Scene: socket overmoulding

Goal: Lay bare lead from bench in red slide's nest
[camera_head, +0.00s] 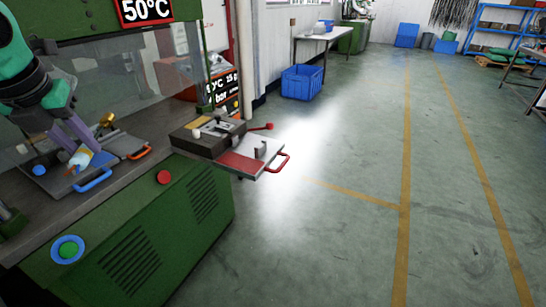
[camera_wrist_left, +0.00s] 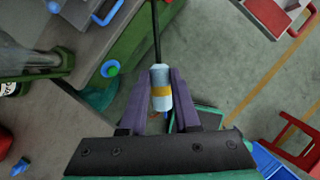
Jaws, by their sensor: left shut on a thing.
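My left gripper (camera_head: 82,150) hangs over the press bench at the left of the head view. Its purple fingers are shut on a pale cylindrical end with an orange band, which I take for the bare lead (camera_wrist_left: 160,88). In the left wrist view, a thin black length runs up from that end, out of the picture. The red slide (camera_head: 238,162) juts from the bench at centre, with a red handle, a metal plate and a dark block behind. It is well to the right of my left gripper. The nest's details are too small to tell. My right gripper is out of view.
A blue-handled slide (camera_head: 62,181) lies beneath my left gripper, and an orange handle (camera_head: 140,153) is just right of it. A red-knobbed lever (camera_head: 262,127) stands by the red slide. A clear guard (camera_head: 125,65) rises behind the bench. The floor to the right is open.

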